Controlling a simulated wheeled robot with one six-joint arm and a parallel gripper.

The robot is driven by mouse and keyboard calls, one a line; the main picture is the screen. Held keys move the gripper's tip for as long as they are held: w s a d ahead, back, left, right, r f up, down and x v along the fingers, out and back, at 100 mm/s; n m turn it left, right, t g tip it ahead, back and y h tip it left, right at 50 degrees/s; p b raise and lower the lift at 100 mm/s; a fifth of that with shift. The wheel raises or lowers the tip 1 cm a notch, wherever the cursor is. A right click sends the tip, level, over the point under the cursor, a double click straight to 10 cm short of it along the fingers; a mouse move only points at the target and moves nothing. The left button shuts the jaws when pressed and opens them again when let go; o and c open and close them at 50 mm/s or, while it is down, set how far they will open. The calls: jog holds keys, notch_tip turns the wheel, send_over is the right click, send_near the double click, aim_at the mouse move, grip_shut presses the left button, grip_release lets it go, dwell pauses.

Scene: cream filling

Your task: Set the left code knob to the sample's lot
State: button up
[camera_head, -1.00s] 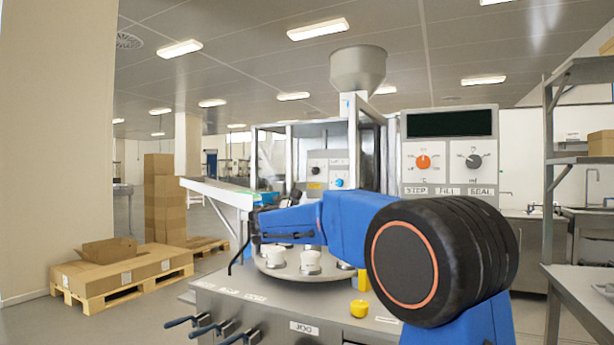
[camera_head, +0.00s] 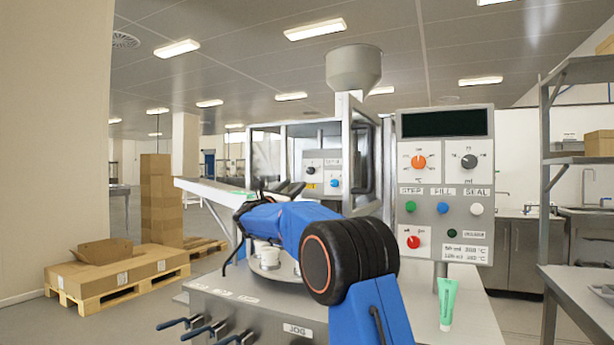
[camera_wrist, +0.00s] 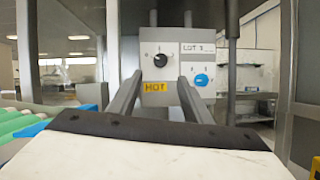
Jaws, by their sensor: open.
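A small grey panel (camera_head: 322,175) inside the machine carries a black knob (camera_wrist: 160,60) on the left and a blue knob (camera_wrist: 201,80) at the lower right. A label reading "LOT 1" and further marks too small to read sits above the blue knob. A yellow "HOT" label is under the black knob. My gripper (camera_wrist: 159,77) is open and empty, its two fingers pointing at the panel, with the black knob between them in the picture. A green-and-white tube (camera_head: 447,303) stands at the right of the machine top; its print is unreadable.
A control box (camera_head: 444,185) with orange and black dials and coloured buttons stands right of my arm. A turntable (camera_head: 272,272) with white holders lies below my arm. Clear guard panels and metal posts flank the knob panel.

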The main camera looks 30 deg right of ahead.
aim_at(309, 172)
jog(key=x, duration=1.1)
jog(key=shift+w+d+r, duration=0.1)
jog(key=shift+w+d, duration=0.05)
jog(key=c, duration=1.1)
